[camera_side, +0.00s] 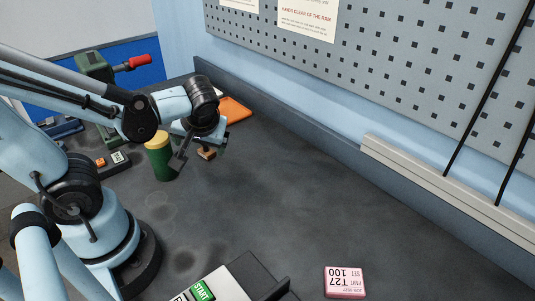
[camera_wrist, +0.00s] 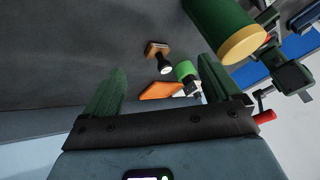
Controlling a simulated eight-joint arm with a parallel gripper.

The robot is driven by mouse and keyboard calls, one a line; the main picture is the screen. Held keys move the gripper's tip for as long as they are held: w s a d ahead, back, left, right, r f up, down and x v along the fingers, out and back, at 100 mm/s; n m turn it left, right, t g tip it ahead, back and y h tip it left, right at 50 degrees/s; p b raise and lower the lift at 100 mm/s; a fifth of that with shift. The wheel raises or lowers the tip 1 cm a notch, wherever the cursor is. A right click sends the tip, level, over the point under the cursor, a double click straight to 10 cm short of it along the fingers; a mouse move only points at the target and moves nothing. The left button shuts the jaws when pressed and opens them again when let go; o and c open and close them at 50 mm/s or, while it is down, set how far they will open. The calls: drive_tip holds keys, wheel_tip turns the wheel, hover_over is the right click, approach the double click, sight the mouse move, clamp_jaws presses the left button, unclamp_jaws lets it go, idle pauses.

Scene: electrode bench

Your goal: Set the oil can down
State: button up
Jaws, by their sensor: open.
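The oil can, seemingly the dark green cylinder with the yellow top (camera_side: 162,167), stands upright on the bench in the side view, just left of my gripper (camera_side: 191,156). In the wrist view the can (camera_wrist: 224,30) is at the upper right, outside the right finger. My gripper (camera_wrist: 160,66) is open, with its two green fingers wide apart and nothing held between them. In the side view, a finger partly overlaps the can's right edge; I cannot tell whether they touch.
A wooden-based stamp (camera_wrist: 157,49), a green-capped item (camera_wrist: 186,70) and an orange flat thing (camera_side: 236,109) lie beyond my gripper. A green vise-like tool with a red handle (camera_side: 96,70) stands behind. A pink block (camera_side: 345,282) sits in front; the middle bench is clear.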

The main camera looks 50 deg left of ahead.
drive_tip(key=w+d+r+m+t+h, duration=0.4)
drive_tip(key=d+m+t+h, duration=0.1)
drive_tip(key=d+m, duration=0.3)
drive_tip(key=shift+w+d+r+m+h, duration=0.25)
drive_tip(key=shift+m+h, duration=0.25)
drive_tip(key=shift+h, duration=0.4)
